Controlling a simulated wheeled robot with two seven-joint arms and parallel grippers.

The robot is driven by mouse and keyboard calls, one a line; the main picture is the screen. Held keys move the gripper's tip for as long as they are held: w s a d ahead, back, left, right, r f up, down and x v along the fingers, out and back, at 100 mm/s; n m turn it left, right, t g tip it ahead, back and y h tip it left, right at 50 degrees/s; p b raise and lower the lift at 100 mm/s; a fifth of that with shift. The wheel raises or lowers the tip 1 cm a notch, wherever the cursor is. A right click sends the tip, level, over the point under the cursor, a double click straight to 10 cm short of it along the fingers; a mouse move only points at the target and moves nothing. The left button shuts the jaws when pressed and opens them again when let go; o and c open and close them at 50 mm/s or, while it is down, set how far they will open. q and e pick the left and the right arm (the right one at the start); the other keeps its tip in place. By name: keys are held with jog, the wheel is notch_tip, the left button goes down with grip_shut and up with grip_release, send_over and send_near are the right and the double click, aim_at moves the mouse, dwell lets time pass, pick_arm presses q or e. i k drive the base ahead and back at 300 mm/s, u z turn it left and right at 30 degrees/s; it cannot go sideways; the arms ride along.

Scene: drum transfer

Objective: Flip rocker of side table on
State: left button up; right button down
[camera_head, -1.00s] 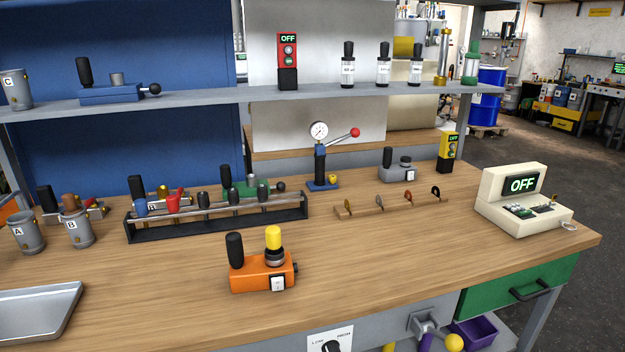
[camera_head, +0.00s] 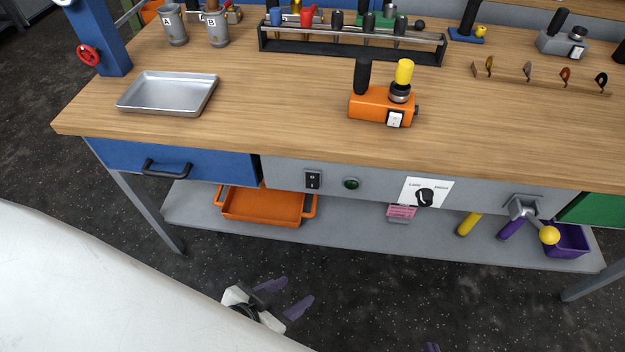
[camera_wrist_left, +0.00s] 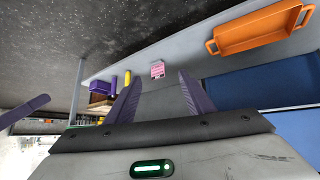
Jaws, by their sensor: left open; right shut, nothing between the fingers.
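The workbench (camera_head: 240,125) has a grey front panel (camera_head: 285,172) with a small black rocker (camera_head: 313,179). A dark green round lamp (camera_head: 352,184), seemingly unlit, sits right of it. The rocker's position is too small to tell. My left gripper (camera_head: 294,293) is open and empty, low in front of the bench and well apart from the rocker. Its two purple fingers (camera_wrist_left: 155,98) show in the left wrist view, where I cannot make out the rocker. Of my right gripper only a purple fingertip (camera_head: 431,347) shows at the bottom edge; it is shut and empty.
A blue drawer (camera_head: 200,163) with a black handle is left of the panel. A dial (camera_head: 425,196) and a lever with a yellow ball (camera_head: 549,235) are to its right. An orange tray (camera_head: 262,206) sits on the lower shelf. An orange device (camera_head: 370,105) stands on the bench.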

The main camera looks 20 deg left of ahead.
aim_at(311, 177)
jog(key=u, duration=1.4)
jog(key=k, duration=0.95)
jog(key=z, duration=1.3)
jog(key=i, duration=0.5)
